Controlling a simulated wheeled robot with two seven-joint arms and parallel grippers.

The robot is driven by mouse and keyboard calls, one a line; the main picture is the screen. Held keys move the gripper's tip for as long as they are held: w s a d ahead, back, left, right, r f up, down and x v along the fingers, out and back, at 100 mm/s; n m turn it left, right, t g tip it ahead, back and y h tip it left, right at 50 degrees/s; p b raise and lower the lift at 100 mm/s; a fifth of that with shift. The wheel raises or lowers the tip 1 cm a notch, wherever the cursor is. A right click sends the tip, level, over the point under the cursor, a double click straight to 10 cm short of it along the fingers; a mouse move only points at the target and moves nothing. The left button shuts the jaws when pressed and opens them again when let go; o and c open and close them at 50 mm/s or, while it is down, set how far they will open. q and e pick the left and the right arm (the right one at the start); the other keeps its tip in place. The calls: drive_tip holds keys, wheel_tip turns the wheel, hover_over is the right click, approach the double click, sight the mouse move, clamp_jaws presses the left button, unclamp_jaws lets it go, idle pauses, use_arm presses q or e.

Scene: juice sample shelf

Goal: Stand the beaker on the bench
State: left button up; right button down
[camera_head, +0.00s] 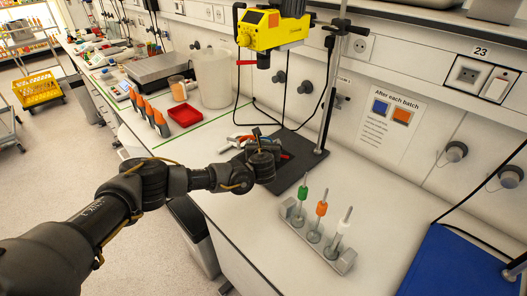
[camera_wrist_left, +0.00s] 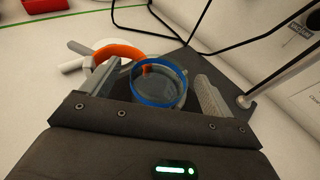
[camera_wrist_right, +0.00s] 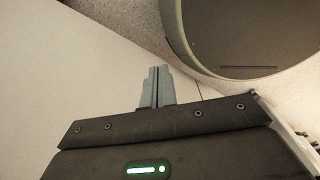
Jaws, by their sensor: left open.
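In the left wrist view a clear round vessel with a blue rim (camera_wrist_left: 158,86), which looks like the beaker, is seen from above over the dark stand base (camera_wrist_left: 185,58). My left gripper (camera_wrist_left: 150,88) is open with one finger on each side of the vessel; gaps show on both sides. In the head view my left gripper (camera_head: 264,160) is over the near part of the stand base (camera_head: 290,172) and hides the vessel. In the right wrist view my right gripper (camera_wrist_right: 157,85) has its fingers together with nothing between them; it is outside the head view.
Orange and white curved items (camera_wrist_left: 112,52) lie beside the left finger. A rack with several coloured-top pieces (camera_head: 318,240) stands front right, near a blue mat (camera_head: 455,265). The yellow stirrer (camera_head: 272,30) hangs above on a rod. A red tray (camera_head: 185,115) sits left.

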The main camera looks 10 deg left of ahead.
use_arm(q)
drive_tip(key=c, duration=1.8)
drive_tip(key=shift+o, duration=0.2)
drive_tip(key=shift+a+r, duration=0.15)
drive_tip(key=shift+r, duration=0.05)
drive_tip(key=s+a+r+b, duration=0.4)
drive_tip(key=s+a+r, duration=0.3)
drive_tip(key=s, duration=0.4)
drive_tip(key=shift+s+a+r, duration=0.2)
drive_tip(key=shift+r, duration=0.05)
drive_tip(key=shift+s, duration=0.1)
